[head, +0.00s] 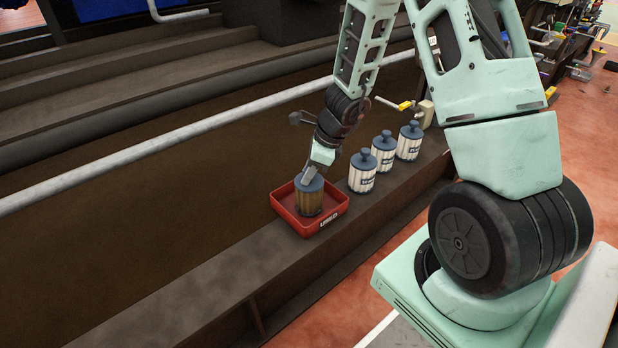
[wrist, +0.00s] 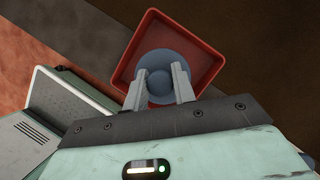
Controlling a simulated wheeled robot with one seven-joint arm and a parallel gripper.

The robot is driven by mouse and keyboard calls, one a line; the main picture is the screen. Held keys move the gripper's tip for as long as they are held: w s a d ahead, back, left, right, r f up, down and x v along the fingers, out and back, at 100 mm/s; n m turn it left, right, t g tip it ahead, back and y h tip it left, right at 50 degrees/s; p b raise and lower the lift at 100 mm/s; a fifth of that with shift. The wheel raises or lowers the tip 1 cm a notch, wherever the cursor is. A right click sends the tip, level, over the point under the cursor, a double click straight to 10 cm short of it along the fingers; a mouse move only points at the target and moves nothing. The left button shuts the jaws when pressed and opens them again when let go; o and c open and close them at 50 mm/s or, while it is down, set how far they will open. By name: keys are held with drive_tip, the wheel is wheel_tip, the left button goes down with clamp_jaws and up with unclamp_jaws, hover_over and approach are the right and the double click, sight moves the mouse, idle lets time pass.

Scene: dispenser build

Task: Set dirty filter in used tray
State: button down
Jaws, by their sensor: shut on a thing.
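The dirty filter (head: 309,199) has a brown pleated body and a blue-grey cap. It is upright within the walls of the red used tray (head: 334,222), which bears a "USED" label on its front. My gripper (head: 312,175) comes down from above and is shut on the filter's top knob. In the wrist view my gripper (wrist: 163,90) has one finger on each side of the knob, with the round cap of the filter (wrist: 163,62) below and the tray rim (wrist: 207,23) around it. I cannot tell whether the filter's base touches the tray floor.
Several white filters with blue-grey caps, such as the nearest one (head: 362,172), stand in a row on the ledge (head: 200,299) behind the tray. A yellow-handled valve (head: 405,106) is beyond them. A long grey pipe (head: 150,147) runs along the left. The ledge in front of the tray is clear.

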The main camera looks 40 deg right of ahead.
drive_tip(key=shift+f, duration=0.2)
drive_tip(key=c, duration=1.1)
unclamp_jaws()
drive_tip(key=shift+c, duration=0.2)
